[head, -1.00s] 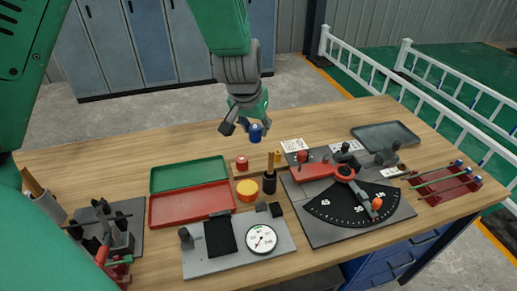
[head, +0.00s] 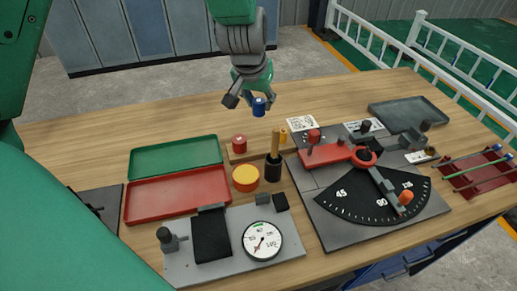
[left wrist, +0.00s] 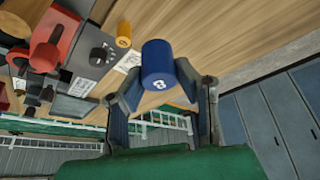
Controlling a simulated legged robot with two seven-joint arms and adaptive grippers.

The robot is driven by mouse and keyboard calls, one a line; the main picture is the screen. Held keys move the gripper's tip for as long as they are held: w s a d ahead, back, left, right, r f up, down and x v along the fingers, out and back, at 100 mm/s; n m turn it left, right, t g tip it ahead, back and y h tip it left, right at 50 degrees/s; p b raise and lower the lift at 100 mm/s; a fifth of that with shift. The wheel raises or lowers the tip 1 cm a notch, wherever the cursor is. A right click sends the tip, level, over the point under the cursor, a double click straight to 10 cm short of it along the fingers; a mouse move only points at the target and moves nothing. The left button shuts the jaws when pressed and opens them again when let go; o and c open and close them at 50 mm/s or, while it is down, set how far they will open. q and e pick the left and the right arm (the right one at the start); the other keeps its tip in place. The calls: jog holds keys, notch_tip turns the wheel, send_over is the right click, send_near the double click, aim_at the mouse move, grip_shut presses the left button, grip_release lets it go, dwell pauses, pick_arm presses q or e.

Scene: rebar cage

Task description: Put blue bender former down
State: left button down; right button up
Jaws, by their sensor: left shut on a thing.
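The blue bender former (head: 259,107) is a small blue cylinder. My left gripper (head: 254,101) is shut on it and holds it above the back part of the workbench. In the left wrist view the blue former (left wrist: 158,68) sits between the fingertips, with a white number on its side. My right gripper is not in view.
The bender plate (head: 325,205) is to the right. Green (head: 175,142) and red (head: 150,205) trays lie left. The bench behind the holder is clear.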

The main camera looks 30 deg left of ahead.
pick_arm(q)
jog(key=shift+w+d+f, duration=0.2)
jog(key=shift+d+f, duration=0.05)
jog(key=shift+f, duration=0.3)
jog(key=b, duration=0.1)
send_over(263, 141)
jog(key=s+d, duration=0.1)
jog(key=s, duration=0.1)
jog(key=f, duration=0.5)
jog(key=shift+w+d, duration=0.1)
jog(key=shift+w, duration=0.15)
jog(key=f, duration=0.1)
jog(key=a+f, duration=0.1)
jog(key=f, duration=0.2)
jog(key=shift+a+f, duration=0.25)
jog(key=shift+f, duration=0.15)
jog(key=shift+d, duration=0.6)
jog(key=c, duration=1.2)
grip_release()
jog(key=shift+b, duration=0.3)
jog(key=shift+a+f, duration=0.1)
jog(key=shift+a, duration=0.4)
jog(key=p+v, duration=0.1)
jog(key=v, duration=1.1)
jog(key=shift+d, duration=0.2)
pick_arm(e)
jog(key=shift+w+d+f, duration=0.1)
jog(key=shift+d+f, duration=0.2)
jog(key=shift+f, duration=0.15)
